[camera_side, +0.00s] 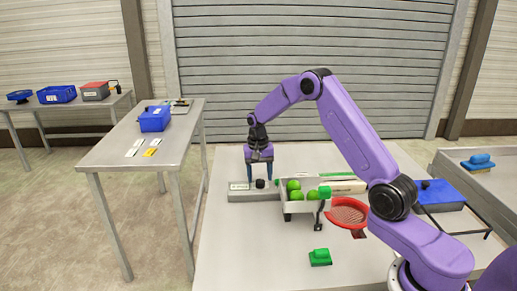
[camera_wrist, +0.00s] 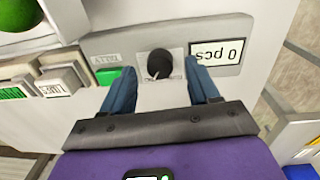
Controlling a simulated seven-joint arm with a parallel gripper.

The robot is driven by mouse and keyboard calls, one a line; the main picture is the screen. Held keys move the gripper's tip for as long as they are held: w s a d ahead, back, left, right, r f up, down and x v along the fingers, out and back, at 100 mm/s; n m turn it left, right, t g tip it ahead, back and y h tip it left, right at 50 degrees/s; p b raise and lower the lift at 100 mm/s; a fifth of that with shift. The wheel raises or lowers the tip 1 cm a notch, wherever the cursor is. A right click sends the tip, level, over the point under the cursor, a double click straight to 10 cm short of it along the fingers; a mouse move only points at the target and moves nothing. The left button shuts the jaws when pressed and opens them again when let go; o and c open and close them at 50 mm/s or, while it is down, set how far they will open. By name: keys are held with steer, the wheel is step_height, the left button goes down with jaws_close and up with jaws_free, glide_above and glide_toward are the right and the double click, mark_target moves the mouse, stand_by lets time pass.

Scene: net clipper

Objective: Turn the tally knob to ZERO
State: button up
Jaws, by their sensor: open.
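The tally knob (camera_wrist: 158,63) is a round black dial on a grey panel (camera_wrist: 125,44). Its pale pointer mark faces the lower left in the wrist view, toward small lettering too blurred to read. My gripper (camera_wrist: 161,80) is open, with one blue finger on each side of the knob; I cannot tell if either touches it. A white display (camera_wrist: 216,55) beside the knob reads "0 pcs", upside down. In the side view my gripper (camera_side: 259,174) points down over the panel (camera_side: 243,196), with the black knob (camera_side: 260,184) between its fingers.
A tray (camera_side: 305,208) of green balls stands right of the panel. A red net (camera_side: 348,212) and a green clip-like object (camera_side: 320,257) lie nearby. A green patch (camera_wrist: 107,76) and labelled blocks (camera_wrist: 60,85) are left of the knob. The front of the table is mostly clear.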

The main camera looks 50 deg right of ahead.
mark_target(257, 181)
step_height(257, 181, up, 16)
steer(key=shift+w+a+f, duration=0.2)
steer(key=shift+f, duration=0.05)
steer(key=shift+a, duration=0.1)
stand_by(0.4)
steer(key=s+a+r+n, duration=0.1)
steer(key=s+a+n, duration=0.8)
steer(key=s+a, duration=0.7)
steer(key=s+f+n, duration=0.2)
steer(key=s+n, duration=0.4)
steer(key=s, duration=0.6)
steer(key=s+f+n, duration=0.2)
steer(key=s+n, duration=0.4)
steer(key=s, duration=0.6)
steer(key=shift+s+a+f+t+y, duration=0.25)
steer(key=shift+s+a+t+y, duration=0.05)
steer(key=shift+s+a+y, duration=0.15)
steer(key=shift+w, duration=0.15)
